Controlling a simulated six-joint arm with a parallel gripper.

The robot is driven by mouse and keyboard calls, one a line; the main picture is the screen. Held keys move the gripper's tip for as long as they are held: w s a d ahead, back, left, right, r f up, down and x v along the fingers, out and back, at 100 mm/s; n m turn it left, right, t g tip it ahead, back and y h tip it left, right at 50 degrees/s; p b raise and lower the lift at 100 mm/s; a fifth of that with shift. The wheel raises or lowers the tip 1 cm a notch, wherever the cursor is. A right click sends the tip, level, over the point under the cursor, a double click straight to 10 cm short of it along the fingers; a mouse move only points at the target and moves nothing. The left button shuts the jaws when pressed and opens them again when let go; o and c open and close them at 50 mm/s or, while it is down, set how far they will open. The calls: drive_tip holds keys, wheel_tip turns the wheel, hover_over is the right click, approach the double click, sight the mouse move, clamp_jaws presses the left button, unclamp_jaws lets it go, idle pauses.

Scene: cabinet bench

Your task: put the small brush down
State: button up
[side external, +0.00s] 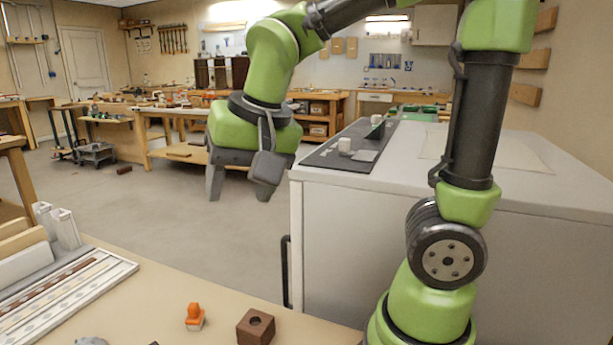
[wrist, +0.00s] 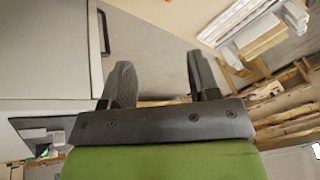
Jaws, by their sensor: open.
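A small orange piece with a pale lower part, which looks like the small brush (side external: 194,317), stands on the tan bench top (side external: 130,290) near the bottom of the side view. My gripper (side external: 238,190) is up in the air, well above and apart from it, with its fingers pointing down. In the wrist view my gripper (wrist: 163,80) shows two dark fingers spread apart with nothing between them. I cannot make out the brush clearly in the wrist view.
A brown block with a hole (side external: 256,327) stands right of the brush. A slotted white rack (side external: 70,290) lies at the left. A grey cabinet (side external: 350,240) with a dark handle (side external: 285,270) stands behind; a dark mat (side external: 350,148) with small items lies on top.

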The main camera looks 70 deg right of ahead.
drive_tip(key=s+r+n+t+y, duration=0.2)
drive_tip(key=s+n+t, duration=0.1)
drive_tip(key=s, duration=0.6)
drive_tip(key=shift+a+r+n, duration=0.15)
drive_tip(key=shift+a+n, duration=0.2)
drive_tip(key=shift+n, duration=0.35)
